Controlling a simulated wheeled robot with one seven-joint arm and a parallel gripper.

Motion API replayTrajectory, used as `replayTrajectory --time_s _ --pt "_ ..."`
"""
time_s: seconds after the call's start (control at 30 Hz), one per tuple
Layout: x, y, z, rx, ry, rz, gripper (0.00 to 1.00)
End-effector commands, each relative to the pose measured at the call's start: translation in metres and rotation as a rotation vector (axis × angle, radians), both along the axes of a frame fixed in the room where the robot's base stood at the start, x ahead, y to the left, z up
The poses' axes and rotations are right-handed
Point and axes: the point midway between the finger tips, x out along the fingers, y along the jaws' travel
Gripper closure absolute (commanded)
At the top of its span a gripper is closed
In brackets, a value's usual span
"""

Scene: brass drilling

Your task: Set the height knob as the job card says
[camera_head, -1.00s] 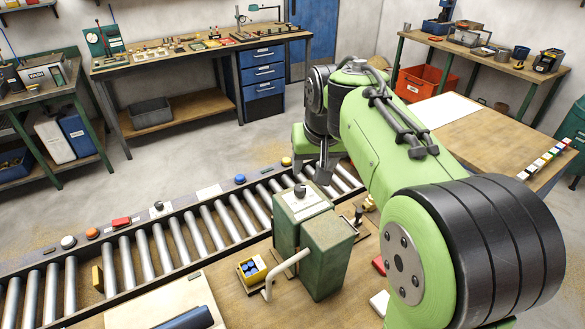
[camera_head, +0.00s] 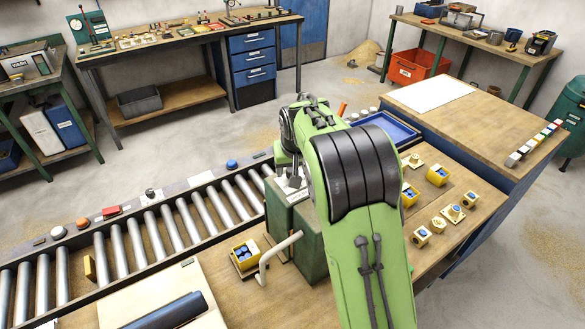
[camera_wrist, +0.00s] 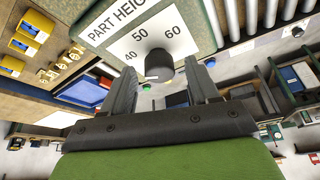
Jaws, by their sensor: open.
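The dark round height knob (camera_wrist: 158,65) sits on a white dial plate (camera_wrist: 140,32) in the wrist view. The plate reads "PART HEI…" with 40, 50 and 60; a pale mark shows on the knob's near edge, but its setting is unclear. My gripper (camera_wrist: 164,76) is open, its two fingers on either side of the knob; I cannot tell whether they touch it. In the head view my gripper (camera_head: 291,176) is over the top of the green machine (camera_head: 308,238), covering the knob. No readable job card shows.
The roller conveyor (camera_head: 150,240) with buttons along its rail runs left of the machine. A yellow box (camera_head: 246,254) and a pale bent handle (camera_head: 275,258) stand in front. Yellow parts (camera_head: 438,175) and a blue tray (camera_head: 385,130) lie right of my arm. A blank white sheet (camera_head: 430,96) lies behind.

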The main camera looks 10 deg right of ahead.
Motion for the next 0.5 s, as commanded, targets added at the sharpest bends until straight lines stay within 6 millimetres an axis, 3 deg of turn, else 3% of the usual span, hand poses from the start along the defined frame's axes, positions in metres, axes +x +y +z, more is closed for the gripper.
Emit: replayTrajectory --time_s 0.23,0.5 --pt "0.0005 -0.0001 -0.0008 0.000 0.000 0.000 0.42" --pt "0.0004 0.0000 -0.0006 0.000 0.000 0.000 0.83"
